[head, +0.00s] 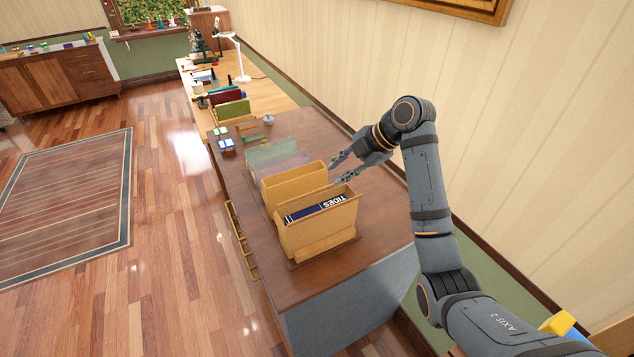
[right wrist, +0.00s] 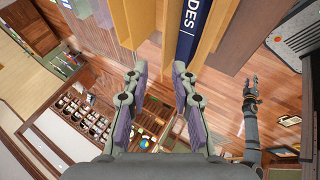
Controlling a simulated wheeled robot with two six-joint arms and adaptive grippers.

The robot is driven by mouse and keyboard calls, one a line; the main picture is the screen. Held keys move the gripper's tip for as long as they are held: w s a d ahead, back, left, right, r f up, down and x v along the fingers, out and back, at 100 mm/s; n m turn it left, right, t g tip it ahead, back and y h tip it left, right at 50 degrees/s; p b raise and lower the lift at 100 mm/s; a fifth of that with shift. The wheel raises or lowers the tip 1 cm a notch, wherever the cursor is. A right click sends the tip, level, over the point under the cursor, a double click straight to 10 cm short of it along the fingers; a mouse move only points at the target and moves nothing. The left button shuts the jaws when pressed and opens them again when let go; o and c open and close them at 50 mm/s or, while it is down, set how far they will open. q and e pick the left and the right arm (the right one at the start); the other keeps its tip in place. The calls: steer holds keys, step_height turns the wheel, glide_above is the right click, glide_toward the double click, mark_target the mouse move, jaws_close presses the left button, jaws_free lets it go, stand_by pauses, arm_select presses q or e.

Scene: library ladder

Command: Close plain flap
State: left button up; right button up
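Two tan holders stand upright on the brown desk. The front holder (head: 318,228) is open at the top and holds a navy book (head: 312,209) lettered TIDES; a low tan piece (head: 327,249) lies along its base. The rear holder (head: 293,181) stands just behind it. I cannot tell which panel is the plain flap. My right gripper (head: 338,171) is open and empty, to the right of the holders and apart from them. In the right wrist view its fingers (right wrist: 158,84) are spread below the navy book (right wrist: 190,32). My left gripper (right wrist: 250,88) shows small there, fingers apart.
Behind the holders are translucent green (head: 268,152) and purple (head: 283,166) panels. Small items and a desk lamp (head: 240,62) stand farther back. The wall (head: 345,70) runs close along the desk's right side. The desk top (head: 375,222) right of the holders is clear.

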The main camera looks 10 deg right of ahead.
mark_target(316, 191)
steer(key=p+x, duration=0.1)
steer(key=x, duration=0.2)
steer(key=p+x, duration=0.1)
steer(key=x, duration=0.2)
steer(key=p+x, duration=0.1)
steer(key=x, duration=0.2)
steer(key=shift+s+a, duration=0.15)
steer(key=shift+s, duration=0.2)
steer(key=shift+w+a+f, duration=0.1)
steer(key=shift+a+f, duration=0.05)
steer(key=shift+f, duration=0.25)
arm_select(q)
steer(key=s+r, duration=0.2)
steer(key=r, duration=0.1)
steer(key=shift+s+d+r, duration=0.1)
steer(key=shift+r, duration=0.05)
arm_select(e)
jaws_close()
steer(key=shift+f, duration=0.1)
